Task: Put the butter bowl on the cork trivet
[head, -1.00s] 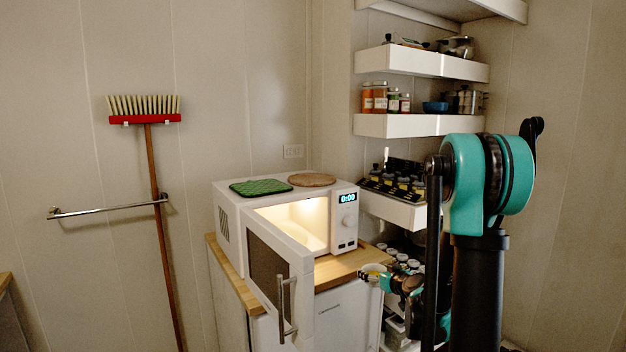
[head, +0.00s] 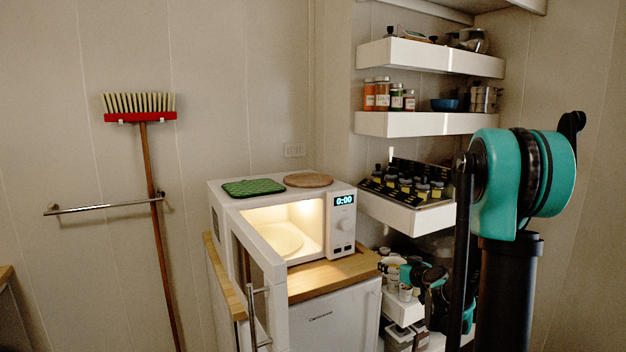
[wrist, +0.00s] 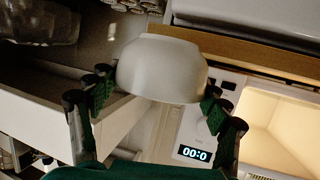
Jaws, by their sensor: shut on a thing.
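The butter bowl (wrist: 162,68), a plain whitish bowl, is held between the green-padded fingers of my gripper (wrist: 158,94) in the wrist view. In the head view my gripper (head: 424,274) is low, right of the microwave and in front of the shelves. I cannot clearly make out the bowl there. The cork trivet (head: 308,180) is a flat brown disc on top of the microwave, at its back right. It looks bare. My gripper is apart from it, lower and to its right.
The white microwave (head: 345,247) stands on a wooden-topped cabinet, lit inside, its door (head: 266,285) open toward me. A green potholder (head: 254,187) lies left of the trivet. White shelves (head: 430,125) with jars and dark bottles rise close to my arm on the right.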

